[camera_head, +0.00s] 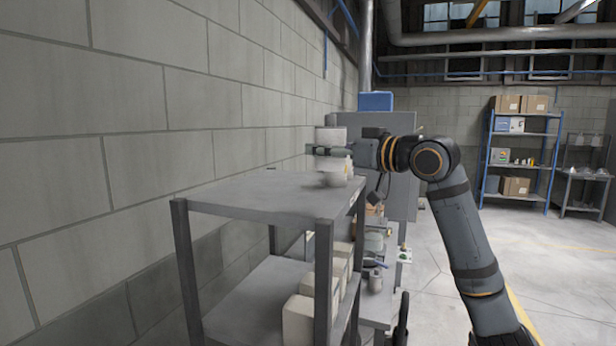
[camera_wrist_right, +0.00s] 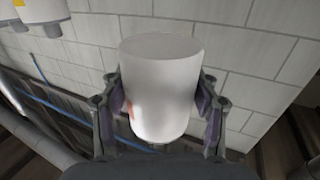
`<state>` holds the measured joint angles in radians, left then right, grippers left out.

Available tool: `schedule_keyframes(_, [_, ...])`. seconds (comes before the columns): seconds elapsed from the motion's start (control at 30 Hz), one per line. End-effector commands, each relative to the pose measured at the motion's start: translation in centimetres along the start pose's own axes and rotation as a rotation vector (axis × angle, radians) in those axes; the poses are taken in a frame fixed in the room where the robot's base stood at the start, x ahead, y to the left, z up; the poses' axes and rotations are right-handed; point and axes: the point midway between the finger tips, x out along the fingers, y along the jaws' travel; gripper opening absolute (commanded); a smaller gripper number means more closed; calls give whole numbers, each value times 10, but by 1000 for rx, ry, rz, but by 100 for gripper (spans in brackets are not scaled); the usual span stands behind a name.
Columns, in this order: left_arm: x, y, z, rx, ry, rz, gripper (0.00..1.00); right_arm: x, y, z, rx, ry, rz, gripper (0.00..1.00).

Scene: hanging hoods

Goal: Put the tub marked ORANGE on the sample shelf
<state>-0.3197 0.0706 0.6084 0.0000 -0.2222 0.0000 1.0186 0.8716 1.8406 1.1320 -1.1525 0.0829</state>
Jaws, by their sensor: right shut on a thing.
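My right gripper (camera_head: 322,150) is shut on a white tub (camera_head: 331,135), with a finger across the tub's middle. In the right wrist view the tub (camera_wrist_right: 160,75) sits between both fingers (camera_wrist_right: 160,115), its plain end facing the camera. A small orange-red patch shows at its left side, but no word is readable. My left gripper is not in view.
Several cream boxes (camera_head: 298,318) stand on the unit's lower level. A block wall (camera_head: 130,100) runs along the left. A bench with small items (camera_head: 374,283) stands behind the unit. A blue-framed rack (camera_head: 520,140) is far right, with open floor before it.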

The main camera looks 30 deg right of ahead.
Motion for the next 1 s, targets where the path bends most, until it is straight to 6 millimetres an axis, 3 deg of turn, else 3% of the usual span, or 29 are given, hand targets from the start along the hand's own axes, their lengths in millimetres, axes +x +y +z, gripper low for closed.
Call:
schedule_keyframes(0.1, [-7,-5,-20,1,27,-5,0,19,-8,26,0,-5,-1,41])
schedule_keyframes(0.27, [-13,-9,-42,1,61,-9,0,33,-14,44,-2,-1,1,41])
schedule_keyframes(0.47, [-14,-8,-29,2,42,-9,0,38,-16,51,-1,-1,1,41])
schedule_keyframes(0.6, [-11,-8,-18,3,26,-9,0,40,-15,77,-3,-4,5,41])
schedule_keyframes(0.7, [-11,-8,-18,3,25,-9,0,39,-16,85,-2,-1,3,41])
schedule_keyframes(1.0, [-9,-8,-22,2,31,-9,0,39,-16,87,-1,1,2,41])
